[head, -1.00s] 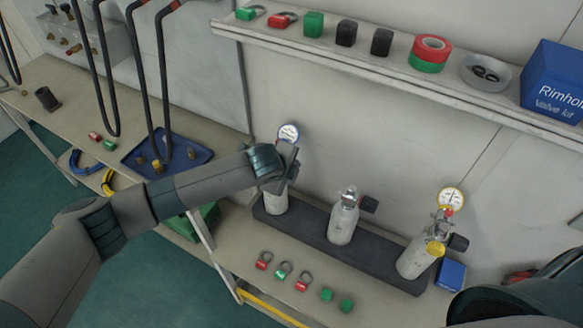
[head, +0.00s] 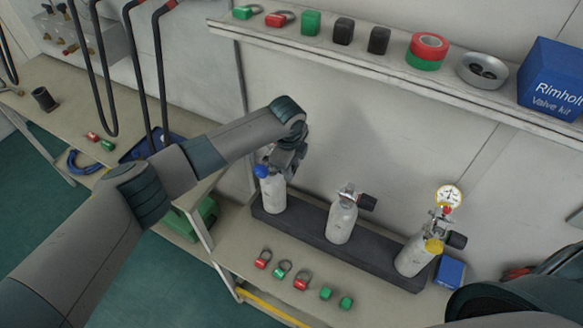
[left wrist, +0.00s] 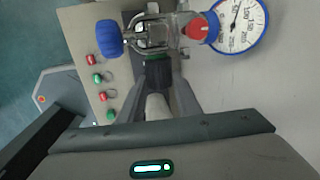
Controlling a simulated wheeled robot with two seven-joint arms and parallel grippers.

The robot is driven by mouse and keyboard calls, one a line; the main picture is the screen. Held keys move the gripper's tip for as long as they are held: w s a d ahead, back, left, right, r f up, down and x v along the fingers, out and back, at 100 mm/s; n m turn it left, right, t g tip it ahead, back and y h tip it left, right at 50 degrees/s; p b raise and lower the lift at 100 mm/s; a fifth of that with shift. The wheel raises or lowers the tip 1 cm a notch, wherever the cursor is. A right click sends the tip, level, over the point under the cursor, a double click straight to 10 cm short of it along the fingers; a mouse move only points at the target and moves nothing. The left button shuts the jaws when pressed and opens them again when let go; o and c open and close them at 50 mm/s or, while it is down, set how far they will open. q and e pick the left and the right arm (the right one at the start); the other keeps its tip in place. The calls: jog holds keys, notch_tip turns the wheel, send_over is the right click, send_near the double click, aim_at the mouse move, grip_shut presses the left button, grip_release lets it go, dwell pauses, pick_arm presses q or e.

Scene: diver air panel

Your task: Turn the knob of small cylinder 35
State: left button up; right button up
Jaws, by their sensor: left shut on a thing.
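Three small white cylinders stand in a dark rack (head: 292,229) on the bench: a left one (head: 272,195), a middle one (head: 341,222) and a right one (head: 414,258). I cannot read their numbers. My left gripper (head: 284,160) is at the valve of the left cylinder and hides part of it. In the left wrist view its fingers (left wrist: 159,72) are shut on a black knob (left wrist: 157,76). A blue knob (left wrist: 109,38), a red cap (left wrist: 195,29) and a blue-rimmed gauge (left wrist: 240,27) sit beyond it. My right gripper is out of sight.
Red and green tags and caps (head: 301,283) lie in front of the rack. A shelf (head: 395,67) with tape and a blue valve kit box (head: 556,83) hangs above. A blue box (head: 449,271) stands right of the rack. Hoses (head: 160,70) hang at left.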

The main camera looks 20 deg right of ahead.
pick_arm(q)
jog(key=o, duration=1.1)
jog(key=shift+r, duration=0.15)
jog(key=r+b, duration=0.1)
jog(key=r, duration=0.2)
jog(key=s+a+r+b, duration=0.1)
jog(key=r, duration=0.3)
jog(key=s+r+b, duration=0.1)
jog(key=r+b, duration=0.1)
jog(key=r, duration=0.2)
jog(key=shift+a+r, duration=0.15)
jog(key=shift+r, duration=0.1)
jog(key=shift+w, duration=0.1)
jog(key=shift+c, duration=0.2)
